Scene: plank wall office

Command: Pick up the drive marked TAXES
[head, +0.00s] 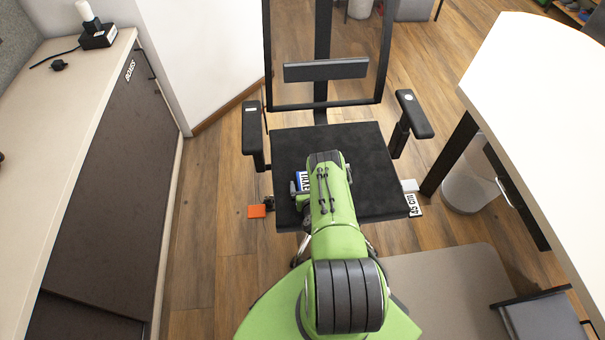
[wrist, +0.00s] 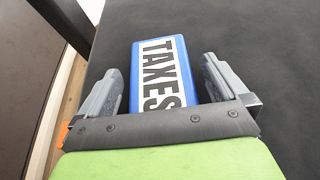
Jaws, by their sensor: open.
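The drive marked TAXES (wrist: 165,72) is a blue block with a white label and black letters. It lies on the black chair seat (wrist: 240,40). In the head view the drive (head: 303,181) shows only in part at the left of the seat (head: 365,150), with my arm hiding the rest. My gripper (wrist: 160,80) is open, with one finger on each side of the drive. Small gaps show between the fingers and the drive's sides. The near end of the drive is hidden behind my gripper's body.
The chair has black armrests (head: 414,113) on both sides and a tall back frame. A cabinet (head: 110,160) stands at left, a white table (head: 545,90) at right.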

